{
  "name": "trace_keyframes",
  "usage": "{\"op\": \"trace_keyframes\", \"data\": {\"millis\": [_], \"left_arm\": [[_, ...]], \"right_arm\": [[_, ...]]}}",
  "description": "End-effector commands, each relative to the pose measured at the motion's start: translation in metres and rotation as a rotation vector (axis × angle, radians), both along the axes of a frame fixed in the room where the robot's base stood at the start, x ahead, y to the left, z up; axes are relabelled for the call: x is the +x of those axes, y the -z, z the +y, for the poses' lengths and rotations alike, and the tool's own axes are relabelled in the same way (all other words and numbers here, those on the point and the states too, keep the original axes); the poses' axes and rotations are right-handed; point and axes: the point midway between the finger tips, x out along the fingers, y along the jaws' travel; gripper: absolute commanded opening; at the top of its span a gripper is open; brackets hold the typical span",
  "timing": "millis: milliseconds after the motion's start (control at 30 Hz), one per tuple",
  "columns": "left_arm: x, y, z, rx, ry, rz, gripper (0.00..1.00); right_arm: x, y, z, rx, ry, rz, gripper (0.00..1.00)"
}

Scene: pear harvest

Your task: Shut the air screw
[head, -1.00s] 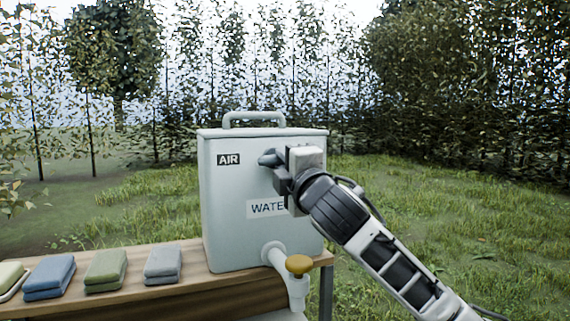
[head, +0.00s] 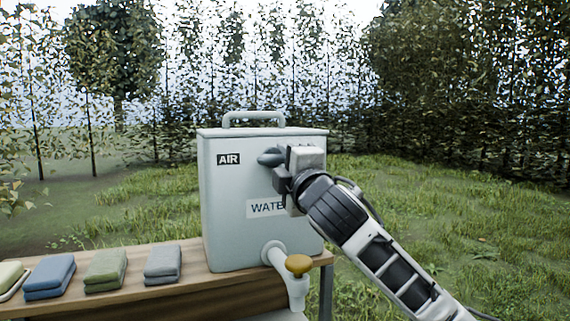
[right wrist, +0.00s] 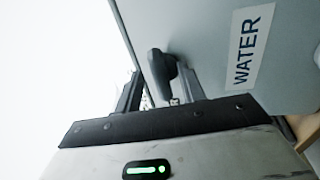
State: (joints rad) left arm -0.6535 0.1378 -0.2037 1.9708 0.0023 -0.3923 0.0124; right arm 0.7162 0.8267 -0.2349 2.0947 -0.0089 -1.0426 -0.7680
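The air screw (head: 270,158) is a grey knob on the front of the pale water tank (head: 225,205), right of the AIR label (head: 228,159). My right gripper (head: 284,161) is at the screw and hides part of it. In the right wrist view the dark screw handle (right wrist: 160,70) shows between the two spread fingers of my right gripper (right wrist: 160,88). A gap shows on the left finger's side; the handle looks close to the right finger, and I cannot tell if they touch. My left gripper is out of view.
The tank stands on a wooden bench (head: 190,284). A tap with a yellow knob (head: 298,264) juts out low on its front. Folded cloths, blue (head: 50,272), green (head: 106,265) and grey (head: 162,261), lie to the left. Open grass is to the right.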

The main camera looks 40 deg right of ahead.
Motion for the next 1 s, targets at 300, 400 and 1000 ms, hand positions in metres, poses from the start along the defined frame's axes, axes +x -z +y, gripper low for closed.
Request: {"op": "trace_keyframes", "data": {"millis": [300, 400, 1000], "left_arm": [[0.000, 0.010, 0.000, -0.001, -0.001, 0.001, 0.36], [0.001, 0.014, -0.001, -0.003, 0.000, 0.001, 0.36], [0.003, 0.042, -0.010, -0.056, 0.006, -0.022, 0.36]], "right_arm": [[-0.026, 0.008, 0.007, -0.004, -0.001, -0.001, 0.40], [-0.047, 0.013, 0.012, -0.005, -0.002, -0.002, 0.40], [-0.116, 0.029, 0.029, 0.004, 0.000, -0.010, 0.40]]}}
